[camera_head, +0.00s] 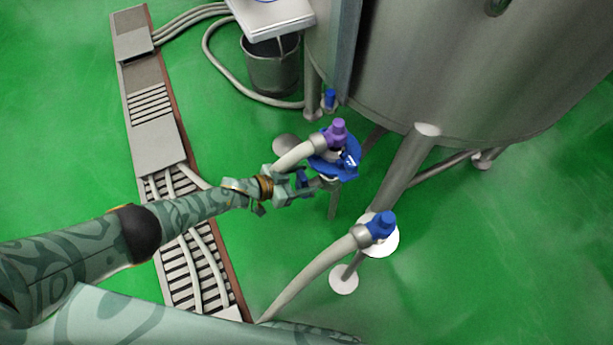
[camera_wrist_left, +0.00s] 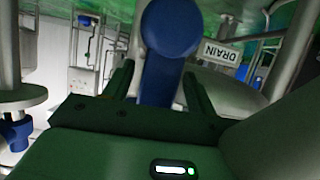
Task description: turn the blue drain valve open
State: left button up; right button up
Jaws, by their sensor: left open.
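The blue drain valve (camera_head: 345,163) is below the steel tank, partly hidden by my left gripper (camera_head: 308,183). In the left wrist view, its blue handle (camera_wrist_left: 168,35) has a round end and a straight arm running down between the two dark green fingers of my left gripper (camera_wrist_left: 156,82). A white label reading DRAIN (camera_wrist_left: 222,53) shows upside down just right of the handle. My left gripper is open around the handle arm. I cannot tell whether either finger touches it. My right gripper is not in view.
A purple fitting (camera_head: 337,133) on a pale hose stands just above the drain valve. Another blue fitting (camera_head: 381,225) on a hose is lower right. The steel tank (camera_head: 470,60) and its legs bound the right. A grey bucket (camera_head: 271,68) stands behind. Hoses cross a floor grate (camera_head: 152,145).

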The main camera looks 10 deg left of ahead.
pick_arm(q)
jog(key=p+v, duration=0.5)
jog(key=v, duration=1)
jog(key=shift+p, duration=0.4)
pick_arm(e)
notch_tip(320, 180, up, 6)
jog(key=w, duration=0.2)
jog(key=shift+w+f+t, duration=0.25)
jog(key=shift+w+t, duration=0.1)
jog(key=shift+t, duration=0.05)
pick_arm(q)
jog(key=shift+w+f, duration=0.1)
jog(key=shift+f, duration=0.1)
